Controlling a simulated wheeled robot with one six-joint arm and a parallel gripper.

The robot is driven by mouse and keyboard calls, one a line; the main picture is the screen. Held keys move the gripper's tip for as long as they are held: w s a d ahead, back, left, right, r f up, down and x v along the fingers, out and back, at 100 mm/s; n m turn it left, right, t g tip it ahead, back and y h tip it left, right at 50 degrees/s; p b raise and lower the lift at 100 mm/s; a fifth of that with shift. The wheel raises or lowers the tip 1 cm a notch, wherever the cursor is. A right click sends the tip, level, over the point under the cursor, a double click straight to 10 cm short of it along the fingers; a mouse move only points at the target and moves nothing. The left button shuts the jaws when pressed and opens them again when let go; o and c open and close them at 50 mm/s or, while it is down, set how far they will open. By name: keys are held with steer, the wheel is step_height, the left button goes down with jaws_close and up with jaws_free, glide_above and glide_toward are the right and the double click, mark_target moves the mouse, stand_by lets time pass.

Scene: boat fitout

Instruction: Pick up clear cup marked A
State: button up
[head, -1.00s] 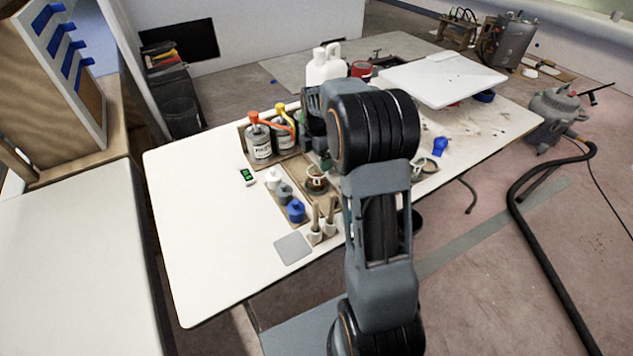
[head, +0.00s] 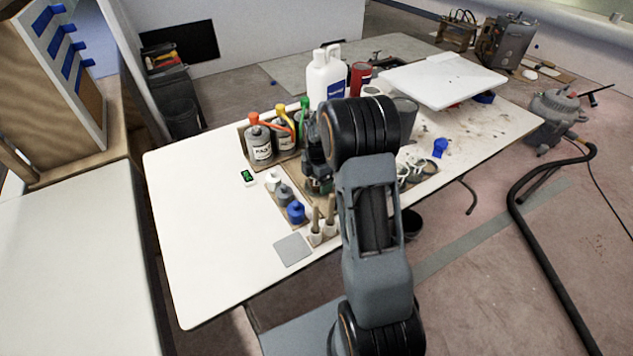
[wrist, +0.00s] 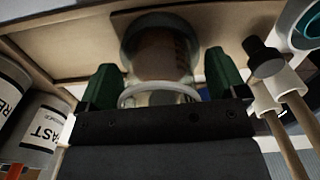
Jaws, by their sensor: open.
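A clear cup (wrist: 158,62) stands between my gripper's two green fingers (wrist: 162,80) in the wrist view, with a gap showing on both sides. Its round rim is toward the camera, and brown shows through its wall. I cannot read a letter A on it. In the head view my gripper (head: 318,186) is low over the wooden board in the middle of the table, and the cup is hidden behind it and the arm. The gripper is open and holds nothing.
Left of the gripper stand pump bottles (head: 260,148) and small pots with a blue one (head: 296,211). Brushes (head: 323,222) stand close in front. A white jug (head: 325,78) and red can (head: 359,78) are behind. The table's left part (head: 195,220) is mostly clear.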

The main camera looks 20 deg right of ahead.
steer(key=c, duration=1)
steer(key=shift+c, duration=0.2)
steer(key=shift+r, duration=0.1)
